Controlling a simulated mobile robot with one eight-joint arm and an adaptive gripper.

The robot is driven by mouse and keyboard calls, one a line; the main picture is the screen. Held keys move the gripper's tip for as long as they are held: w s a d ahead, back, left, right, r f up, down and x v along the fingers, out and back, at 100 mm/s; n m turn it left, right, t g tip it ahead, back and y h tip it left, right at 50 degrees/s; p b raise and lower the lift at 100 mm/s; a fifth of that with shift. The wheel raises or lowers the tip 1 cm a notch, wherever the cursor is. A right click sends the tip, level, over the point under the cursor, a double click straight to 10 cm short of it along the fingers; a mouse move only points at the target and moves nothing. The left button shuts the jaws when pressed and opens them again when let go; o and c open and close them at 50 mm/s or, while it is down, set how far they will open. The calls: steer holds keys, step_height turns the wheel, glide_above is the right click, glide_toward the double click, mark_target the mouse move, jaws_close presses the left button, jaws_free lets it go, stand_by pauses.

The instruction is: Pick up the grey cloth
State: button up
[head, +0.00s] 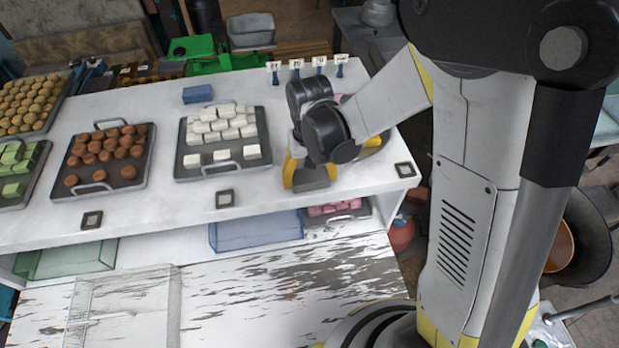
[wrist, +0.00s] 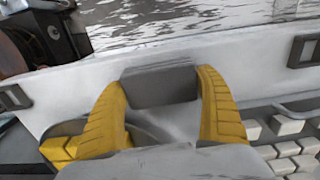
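The grey cloth (wrist: 160,86) is a small dark grey rectangle near the counter's front edge, between my fingertips in the wrist view. In the head view the cloth (head: 313,178) shows just below my gripper (head: 318,172), beside one yellow finger. My gripper points down over the white counter (head: 250,207). In the wrist view the two yellow fingers of my gripper (wrist: 158,78) stand apart, one at each side of the cloth. I cannot tell whether they touch it. My wrist hides part of the area behind the cloth.
A tray of white pieces (head: 178,165) stands to the left, with a tray of brown pieces (head: 72,180) beyond it. A blue block (head: 197,94) lies behind. Small dark square frames (head: 225,199) line the front edge. A pink tray (head: 338,214) sits on the shelf below.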

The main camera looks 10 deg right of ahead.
mark_target(313, 175)
steer(key=shift+r, duration=0.1)
stand_by(0.3)
steer(key=shift+r, duration=0.3)
steer(key=r, duration=0.4)
steer(key=shift+d, duration=0.4)
steer(key=d+r, duration=0.2)
steer(key=d, duration=0.1)
steer(key=d+r, duration=0.2)
steer(key=d, duration=0.2)
steer(key=s+d+r, duration=0.1)
steer(key=d+r, duration=0.1)
steer(key=d, duration=0.1)
steer(key=shift+s+d+r+p, duration=0.1)
steer(key=shift+d+p, duration=0.25)
steer(key=shift+d, duration=0.05)
steer(key=shift+o, duration=0.9)
steer(key=shift+c, duration=0.4)
